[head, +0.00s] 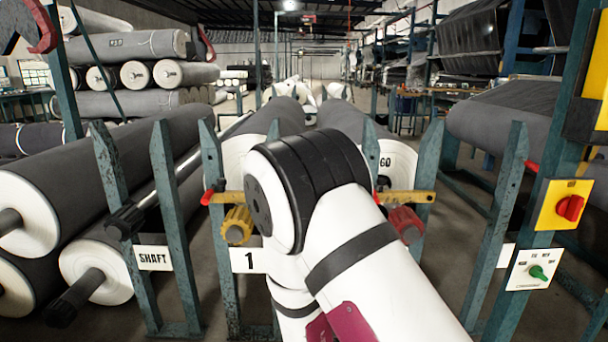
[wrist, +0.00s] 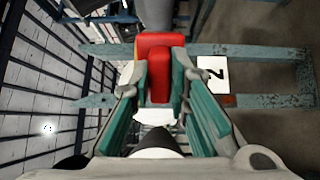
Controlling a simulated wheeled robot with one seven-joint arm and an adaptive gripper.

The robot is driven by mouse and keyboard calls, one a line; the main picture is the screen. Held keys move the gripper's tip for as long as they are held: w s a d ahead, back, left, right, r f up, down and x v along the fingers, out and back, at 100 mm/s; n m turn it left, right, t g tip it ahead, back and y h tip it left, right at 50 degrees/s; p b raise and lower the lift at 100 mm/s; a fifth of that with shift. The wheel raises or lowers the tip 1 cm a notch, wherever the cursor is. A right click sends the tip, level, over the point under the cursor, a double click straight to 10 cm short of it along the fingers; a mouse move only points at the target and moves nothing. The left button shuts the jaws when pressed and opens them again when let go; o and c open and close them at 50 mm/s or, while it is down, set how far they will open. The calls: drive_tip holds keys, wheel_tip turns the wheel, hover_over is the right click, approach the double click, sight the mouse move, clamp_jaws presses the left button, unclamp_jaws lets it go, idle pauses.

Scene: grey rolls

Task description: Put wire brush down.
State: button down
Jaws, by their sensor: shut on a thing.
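In the wrist view, my gripper (wrist: 160,84) has its two teal-padded fingers on either side of a red block-like thing (wrist: 160,66), and is shut on it. I take this red thing to be the wire brush; no bristles can be made out clearly. A yellow-orange part shows beside and behind the red. The held thing is seen in front of a blue-green rack frame (wrist: 270,101); whether it touches the frame cannot be told. In the head view my white arm fills the middle, and the gripper and brush are hidden.
Upright rack posts (head: 168,215) stand close on both sides of my arm. Grey fabric rolls (head: 90,160) lie in racks at left and right. A yellow switch box (head: 562,203) is on the right post. Floor is open behind.

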drive_tip(key=s+r+m+g+h, duration=0.2)
drive_tip(key=s+r, duration=0.1)
drive_tip(key=s, duration=0.4)
drive_tip(key=w+d+r+n+t+y+p, duration=0.1)
drive_tip(key=w+r+n+t+y+p, duration=0.3)
drive_tip(key=r+p, duration=0.55)
drive_tip(key=w+d+r+n+t+y+p, duration=0.1)
drive_tip(key=w+r+y+p, duration=0.1)
drive_tip(key=w+r+p, duration=0.5)
drive_tip(key=s+r+n+t+y+p, duration=0.1)
drive_tip(key=s+r+n+y+p, duration=0.2)
drive_tip(key=r+p, duration=0.3)
drive_tip(key=s+a+r+n+t+y+p, duration=0.1)
drive_tip(key=r+y+p, duration=0.4)
drive_tip(key=p, duration=1)
wheel_tip(320, 180, up, 2)
drive_tip(key=shift+s+a+r+n+y, duration=0.2)
drive_tip(key=shift+s+r+n+y, duration=0.1)
drive_tip(key=shift+s+n, duration=0.6)
